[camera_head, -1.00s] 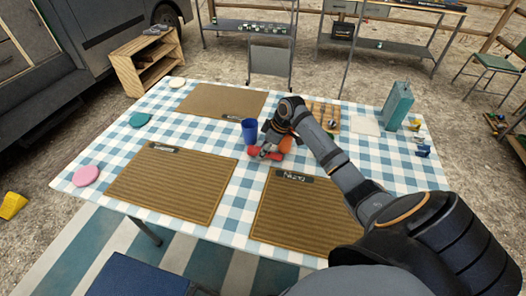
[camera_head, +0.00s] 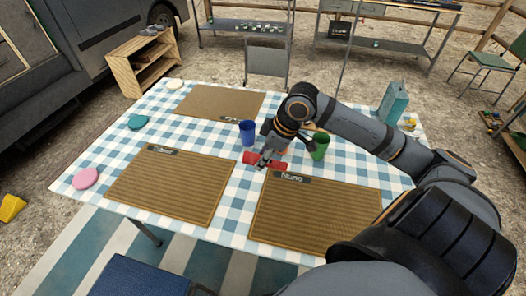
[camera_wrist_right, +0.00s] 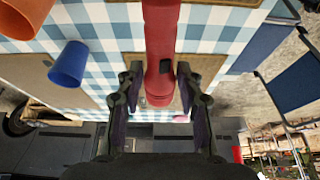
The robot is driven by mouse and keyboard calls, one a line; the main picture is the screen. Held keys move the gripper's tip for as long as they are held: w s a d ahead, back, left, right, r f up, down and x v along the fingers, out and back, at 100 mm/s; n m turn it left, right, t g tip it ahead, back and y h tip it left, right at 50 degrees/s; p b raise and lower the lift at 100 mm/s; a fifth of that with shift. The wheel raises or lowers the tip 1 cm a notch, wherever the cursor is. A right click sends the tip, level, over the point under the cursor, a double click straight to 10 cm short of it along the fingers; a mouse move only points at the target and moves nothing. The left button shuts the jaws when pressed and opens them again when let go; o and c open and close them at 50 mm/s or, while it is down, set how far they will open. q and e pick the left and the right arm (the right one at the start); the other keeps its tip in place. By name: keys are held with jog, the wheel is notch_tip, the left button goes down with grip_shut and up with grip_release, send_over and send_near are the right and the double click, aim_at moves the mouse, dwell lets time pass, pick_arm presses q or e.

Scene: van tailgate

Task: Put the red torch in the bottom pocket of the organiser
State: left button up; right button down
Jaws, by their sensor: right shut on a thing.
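The red torch (camera_head: 266,160) is held in my right gripper (camera_head: 264,163) above the checked tablecloth, just behind the mat labelled with a name at the front right. In the right wrist view the torch (camera_wrist_right: 161,50) runs lengthways between the two fingers (camera_wrist_right: 160,82), which are shut on its body. I cannot make out the organiser in either view. My left gripper is out of view.
A blue cup (camera_head: 247,133) stands left of my right gripper, a green cup (camera_head: 320,145) to its right, and an orange cup (camera_head: 283,150) is partly hidden behind it. A teal box (camera_head: 393,103) stands at the table's right. Woven mats (camera_head: 172,187) cover much of the table.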

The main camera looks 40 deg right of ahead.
dwell(0.3)
jog(key=w+a+m+h+p, duration=0.1)
jog(key=w+a+m+p, duration=0.1)
jog(key=w+m+p, duration=0.45)
jog(key=w+a+r+m+t+h, duration=0.1)
jog(key=a, duration=0.6)
jog(key=shift+w+r+h+p, duration=0.3)
jog(key=shift+w+h+p, duration=0.1)
jog(key=shift+p, duration=0.05)
jog(key=shift+m, duration=0.25)
